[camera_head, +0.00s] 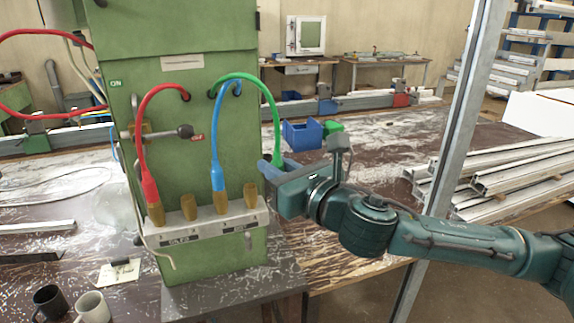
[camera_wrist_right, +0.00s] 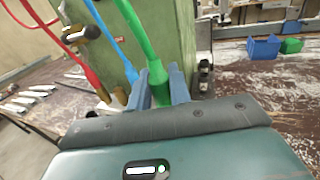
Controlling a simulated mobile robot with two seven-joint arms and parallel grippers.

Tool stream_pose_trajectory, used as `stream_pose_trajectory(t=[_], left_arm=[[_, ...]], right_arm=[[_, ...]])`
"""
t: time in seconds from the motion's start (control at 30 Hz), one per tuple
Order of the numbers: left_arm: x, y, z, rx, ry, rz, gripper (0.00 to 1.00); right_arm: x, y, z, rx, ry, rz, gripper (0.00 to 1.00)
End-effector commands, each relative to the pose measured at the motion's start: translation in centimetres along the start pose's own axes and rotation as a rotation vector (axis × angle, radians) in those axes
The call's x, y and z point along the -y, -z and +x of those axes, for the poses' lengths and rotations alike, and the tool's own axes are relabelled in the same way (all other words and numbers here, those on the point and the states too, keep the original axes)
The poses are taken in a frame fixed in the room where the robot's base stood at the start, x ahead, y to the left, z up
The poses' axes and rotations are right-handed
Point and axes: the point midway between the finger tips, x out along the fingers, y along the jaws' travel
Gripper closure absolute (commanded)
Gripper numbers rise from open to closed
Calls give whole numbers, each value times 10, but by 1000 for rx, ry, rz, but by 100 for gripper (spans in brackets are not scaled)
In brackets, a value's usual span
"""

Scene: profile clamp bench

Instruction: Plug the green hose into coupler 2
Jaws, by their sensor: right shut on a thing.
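The green hose (camera_head: 273,105) arches out of the green cabinet (camera_head: 170,100) and hangs down into my right gripper (camera_head: 276,168). In the right wrist view the gripper is shut on the hose's green end (camera_wrist_right: 157,82), held between its two blue-grey fingers. The grey coupler block (camera_head: 205,232) on the cabinet's front has a row of several brass couplers. The rightmost coupler (camera_head: 251,194) is empty, below and left of the held end. An empty coupler (camera_head: 189,208) is between those with the red and blue hoses. The block's labels are too small to read. My left gripper is out of view.
The red hose (camera_head: 142,155) and blue hose (camera_head: 216,150) are in couplers on the block. A blue bin (camera_head: 302,136) is behind my right gripper. Two mugs (camera_head: 92,307) are at the front left. A metal post (camera_head: 462,110) rises behind my right arm.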

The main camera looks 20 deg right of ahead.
Motion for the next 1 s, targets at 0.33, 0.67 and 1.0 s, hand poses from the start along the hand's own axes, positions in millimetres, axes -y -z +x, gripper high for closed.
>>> stream_pose_trajectory(t=[0.33, 0.67, 1.0], left_arm=[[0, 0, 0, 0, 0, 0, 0], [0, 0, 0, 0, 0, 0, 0], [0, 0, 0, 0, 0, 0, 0]], right_arm=[[-21, -2, 7, 2, -2, 0, 100], [-40, -2, 13, 1, -3, 0, 100], [-59, -2, 19, 2, -2, 0, 100]])
